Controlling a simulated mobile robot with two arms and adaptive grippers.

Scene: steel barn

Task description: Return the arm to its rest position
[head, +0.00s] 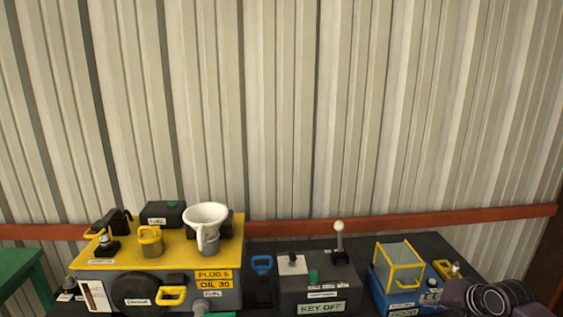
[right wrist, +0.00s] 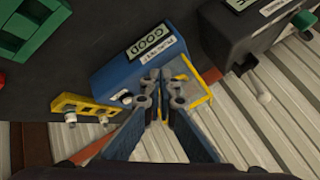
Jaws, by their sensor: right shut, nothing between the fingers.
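My right gripper (right wrist: 162,98) is shut and empty in the right wrist view, its two fingertips close together. It appears over the blue box (right wrist: 125,72) with the counter label and yellow-framed clear cover; contact cannot be told. In the head view, dark parts of my right arm show at the bottom right corner, beside the same blue box (head: 381,291). My left gripper is in neither view.
A yellow-topped machine (head: 165,250) with a white funnel (head: 206,217) stands at left. A dark key box (head: 317,285) with an upright lever (head: 339,240) stands in the middle. A green table (head: 20,262) is far left. The corrugated wall rises behind; the space above the boxes is clear.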

